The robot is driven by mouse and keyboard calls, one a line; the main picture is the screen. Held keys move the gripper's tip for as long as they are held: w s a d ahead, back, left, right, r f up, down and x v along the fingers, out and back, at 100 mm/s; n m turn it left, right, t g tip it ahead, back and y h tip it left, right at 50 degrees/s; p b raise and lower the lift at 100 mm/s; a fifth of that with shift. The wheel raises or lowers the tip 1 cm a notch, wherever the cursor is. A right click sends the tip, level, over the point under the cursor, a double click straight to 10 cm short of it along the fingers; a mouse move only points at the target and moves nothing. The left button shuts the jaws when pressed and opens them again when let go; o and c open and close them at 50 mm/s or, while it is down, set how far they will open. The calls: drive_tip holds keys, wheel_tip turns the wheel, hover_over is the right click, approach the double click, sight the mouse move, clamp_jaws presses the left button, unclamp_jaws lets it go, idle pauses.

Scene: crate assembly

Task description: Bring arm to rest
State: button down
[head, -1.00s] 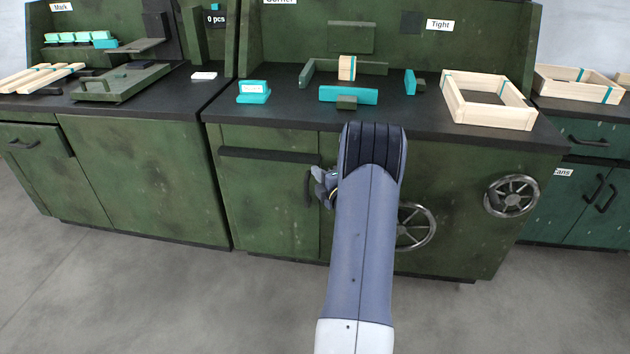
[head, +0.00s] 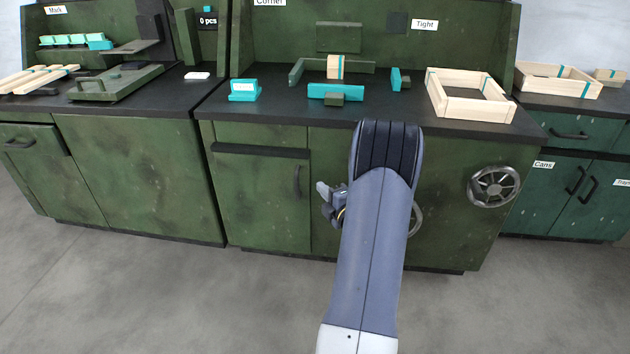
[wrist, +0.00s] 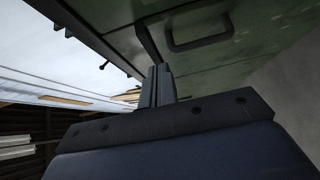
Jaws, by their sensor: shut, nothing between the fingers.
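My arm (head: 378,240) reaches forward in the head view, in front of the middle green cabinet. My gripper (head: 324,190) shows partly to the left of the arm, below the bench top and in front of the cabinet doors. In the wrist view my gripper's two fingers (wrist: 157,85) stand close together, shut with nothing held. The fingers appear clear of the cabinet, though the exact gap cannot be told.
The middle bench (head: 290,111) carries a corner jig with a wooden block (head: 335,67), teal pieces and a wooden frame (head: 432,97). A handwheel (head: 494,187) sticks out of the cabinet front at right. The grey floor (head: 180,290) is clear.

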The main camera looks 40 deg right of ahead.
drive_tip(key=shift+s, duration=0.55)
